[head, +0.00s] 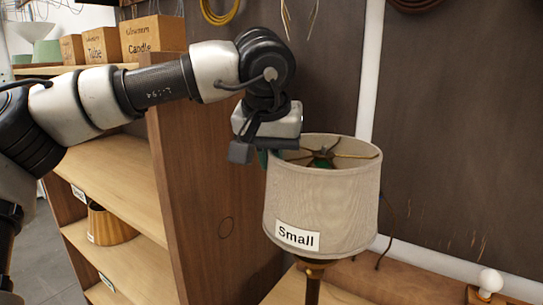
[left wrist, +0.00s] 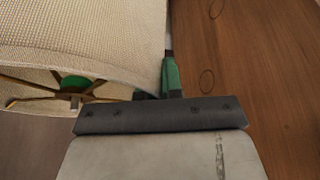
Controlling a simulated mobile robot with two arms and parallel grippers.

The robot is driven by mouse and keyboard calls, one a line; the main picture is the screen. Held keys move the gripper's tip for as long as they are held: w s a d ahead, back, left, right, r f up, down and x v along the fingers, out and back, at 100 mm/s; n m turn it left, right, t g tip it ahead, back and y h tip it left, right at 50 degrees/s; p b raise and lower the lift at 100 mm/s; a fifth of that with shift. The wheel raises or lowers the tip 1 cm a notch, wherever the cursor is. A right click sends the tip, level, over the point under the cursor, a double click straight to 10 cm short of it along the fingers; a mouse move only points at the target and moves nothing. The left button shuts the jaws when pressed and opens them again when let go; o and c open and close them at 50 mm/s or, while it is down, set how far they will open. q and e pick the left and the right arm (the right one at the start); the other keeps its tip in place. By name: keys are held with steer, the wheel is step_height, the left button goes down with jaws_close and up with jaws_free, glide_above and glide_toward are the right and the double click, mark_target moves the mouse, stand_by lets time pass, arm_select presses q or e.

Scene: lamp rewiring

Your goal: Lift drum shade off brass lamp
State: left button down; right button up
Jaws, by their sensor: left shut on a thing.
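The drum shade (head: 325,205) is beige fabric with a "Small" label and an open top with brass spider arms around a green centre piece. It also fills the upper left of the left wrist view (left wrist: 90,35). It stands over the brass lamp (head: 313,285), whose stem shows just below it. I cannot tell whether the shade still rests on the lamp. My left gripper (head: 267,157) is shut on the shade's upper left rim, with green fingertips also in the left wrist view (left wrist: 168,80). My right gripper is out of view.
A wooden shelf unit (head: 185,180) stands close to the left of the shade, with a yellow shade (head: 110,224) on a lower shelf. Wooden boxes (head: 152,37) sit on top. A dark panel wall (head: 465,130) is behind. A white bulb (head: 490,281) is at lower right.

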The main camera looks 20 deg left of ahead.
arm_select(q)
steer(key=shift+r, duration=0.2)
step_height(320, 180, up, 15)
steer(key=p, duration=1.3)
steer(key=shift+p, duration=0.3)
